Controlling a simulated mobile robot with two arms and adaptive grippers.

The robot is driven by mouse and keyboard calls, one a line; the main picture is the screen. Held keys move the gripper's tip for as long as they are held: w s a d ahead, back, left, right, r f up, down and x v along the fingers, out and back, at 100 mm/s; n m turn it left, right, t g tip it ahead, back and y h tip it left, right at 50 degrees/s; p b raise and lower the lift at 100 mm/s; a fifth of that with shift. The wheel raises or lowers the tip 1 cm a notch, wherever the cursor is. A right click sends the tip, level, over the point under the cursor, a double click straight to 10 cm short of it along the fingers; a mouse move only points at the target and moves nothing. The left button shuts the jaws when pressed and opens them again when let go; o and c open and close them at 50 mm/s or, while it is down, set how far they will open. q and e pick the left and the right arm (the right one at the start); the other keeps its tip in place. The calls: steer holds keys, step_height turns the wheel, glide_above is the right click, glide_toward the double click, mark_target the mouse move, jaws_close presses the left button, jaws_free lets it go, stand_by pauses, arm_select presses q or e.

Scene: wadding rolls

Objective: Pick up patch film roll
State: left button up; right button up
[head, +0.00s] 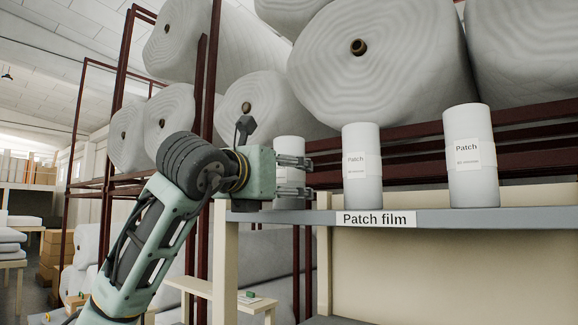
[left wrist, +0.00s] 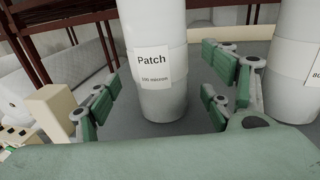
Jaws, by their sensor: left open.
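Three upright white patch film rolls stand on a grey shelf (head: 440,219) with a "Patch film" label (head: 376,219). The left roll (head: 289,146) is partly hidden behind my left gripper (head: 306,177); the middle roll (head: 362,185) and right roll (head: 472,190) show fully. My left gripper is open and points right. In the left wrist view, a roll labelled "Patch" and seemingly "100 micron" (left wrist: 152,30) stands ahead, between the spread green fingers of the gripper (left wrist: 160,100), with gaps on both sides. Another roll (left wrist: 297,40) is at the right edge. My right gripper is not in view.
Large wadding rolls (head: 385,65) lie on a dark red rack (head: 420,140) behind the shelf. A cream upright panel (head: 226,260) supports the shelf's left end. A low wooden table (head: 222,294) stands below. The shelf between the rolls is clear.

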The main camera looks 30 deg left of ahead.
mark_target(289, 182)
arm_select(q)
steer(key=w, duration=0.1)
steer(key=w+p, duration=0.1)
steer(key=w, duration=0.1)
steer(key=shift+a+r, duration=0.1)
steer(key=shift+a, duration=0.1)
steer(key=shift+w, duration=0.35)
steer(key=shift+s, duration=0.2)
steer(key=shift+c, duration=1.1)
steer(key=c, duration=1.4)
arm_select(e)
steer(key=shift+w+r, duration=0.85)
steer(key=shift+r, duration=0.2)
